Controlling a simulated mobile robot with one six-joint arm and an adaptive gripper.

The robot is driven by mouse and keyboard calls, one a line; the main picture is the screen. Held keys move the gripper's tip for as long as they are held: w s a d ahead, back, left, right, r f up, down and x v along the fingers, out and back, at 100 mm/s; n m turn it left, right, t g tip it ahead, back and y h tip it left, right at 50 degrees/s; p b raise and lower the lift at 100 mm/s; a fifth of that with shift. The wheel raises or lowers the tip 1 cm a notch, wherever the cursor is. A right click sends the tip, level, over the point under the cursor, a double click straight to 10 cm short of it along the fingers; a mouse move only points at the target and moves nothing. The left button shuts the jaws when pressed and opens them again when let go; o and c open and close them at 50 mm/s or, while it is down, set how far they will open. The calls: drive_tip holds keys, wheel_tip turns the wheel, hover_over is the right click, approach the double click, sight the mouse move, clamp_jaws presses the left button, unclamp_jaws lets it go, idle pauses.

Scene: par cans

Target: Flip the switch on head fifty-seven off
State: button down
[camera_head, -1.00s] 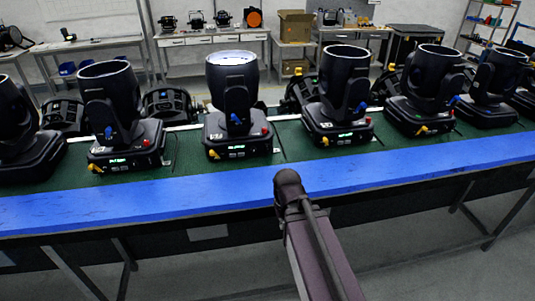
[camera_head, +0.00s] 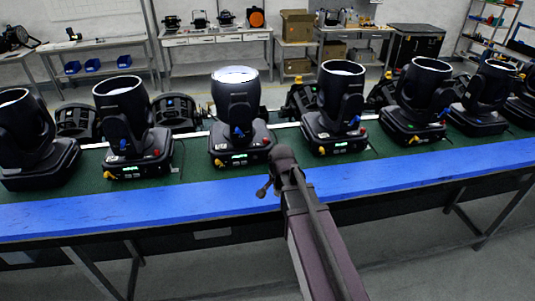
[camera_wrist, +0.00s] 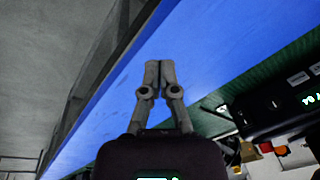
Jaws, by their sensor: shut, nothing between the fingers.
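Several black moving-head lights stand in a row on the bench, with green-lit displays too small to read in the head view. I cannot tell which is head fifty-seven. The middle head (camera_head: 232,140) has a bright lens, and heads stand left of it (camera_head: 133,130) and right of it (camera_head: 338,110). My gripper (camera_head: 263,191) is in front of the middle head, over the blue front strip. In the wrist view its fingers (camera_wrist: 160,66) are together and empty. A head base (camera_wrist: 268,115) shows at right, apart from the fingers, with a yellow part (camera_wrist: 250,152) and a red part beside it.
The bench has a green top (camera_head: 190,165) and a blue front strip (camera_head: 110,212). More dark fixtures (camera_head: 177,110) stand behind the row. Tables and shelves line the back wall. The floor in front of the bench is open.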

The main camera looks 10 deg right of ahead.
drive_tip(key=w+r+m+t+p, duration=0.1)
drive_tip(key=w+r+m+p, duration=0.7)
drive_tip(key=w+r, duration=0.2)
drive_tip(key=shift+w+a+m+t, duration=0.25)
drive_tip(key=shift+m+t, duration=0.05)
drive_tip(key=shift+t, duration=0.1)
drive_tip(key=shift+f, duration=0.25)
drive_tip(key=b+x, duration=1)
drive_tip(key=shift+w+f, duration=0.1)
drive_tip(key=shift+w, duration=1.8)
drive_tip(key=shift+a, duration=0.1)
